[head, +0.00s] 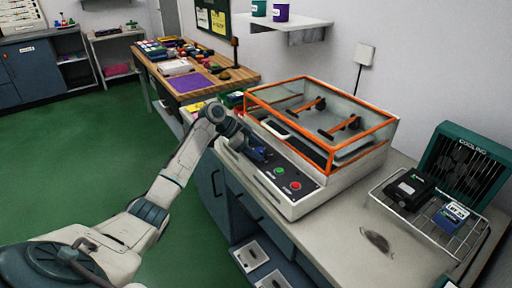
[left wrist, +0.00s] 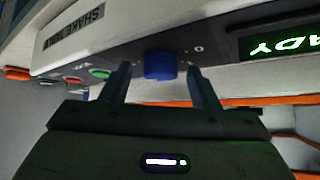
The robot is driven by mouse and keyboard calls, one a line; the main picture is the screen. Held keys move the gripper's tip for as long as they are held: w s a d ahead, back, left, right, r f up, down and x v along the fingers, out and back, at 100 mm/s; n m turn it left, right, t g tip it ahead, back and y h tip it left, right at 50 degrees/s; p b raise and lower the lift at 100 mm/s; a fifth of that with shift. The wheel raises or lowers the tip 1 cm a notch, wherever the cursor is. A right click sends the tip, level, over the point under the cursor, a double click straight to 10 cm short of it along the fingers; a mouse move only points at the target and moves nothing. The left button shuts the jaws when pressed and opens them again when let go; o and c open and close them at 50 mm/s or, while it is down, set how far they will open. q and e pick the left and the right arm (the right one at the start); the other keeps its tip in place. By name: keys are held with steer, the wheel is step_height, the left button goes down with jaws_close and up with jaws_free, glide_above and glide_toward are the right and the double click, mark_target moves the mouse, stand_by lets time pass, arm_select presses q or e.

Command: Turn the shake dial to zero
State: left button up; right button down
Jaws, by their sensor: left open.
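The shaker machine (head: 300,201) stands on the counter with an orange-framed clear cover (head: 335,158) over its top. In the left wrist view the blue shake dial (left wrist: 160,66) sits on the front panel, close to a small printed mark. My left gripper (left wrist: 163,82) is open, with one finger on each side of the dial; I cannot tell whether they touch it. In the head view my left gripper (head: 257,154) is at the panel's left part and hides the dial. The dial's pointer is not readable. My right gripper is not in view.
A green button (head: 279,171) and a red button (head: 296,186) are on the panel beside the gripper. A lit display (left wrist: 280,42) reads "ADY" in part. A wire rack (head: 432,222) with a black device and a blue device stands at right.

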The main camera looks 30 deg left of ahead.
arm_select(q)
steer(key=shift+w+d, duration=0.1)
steer(key=c, duration=1)
steer(key=shift+o, duration=0.2)
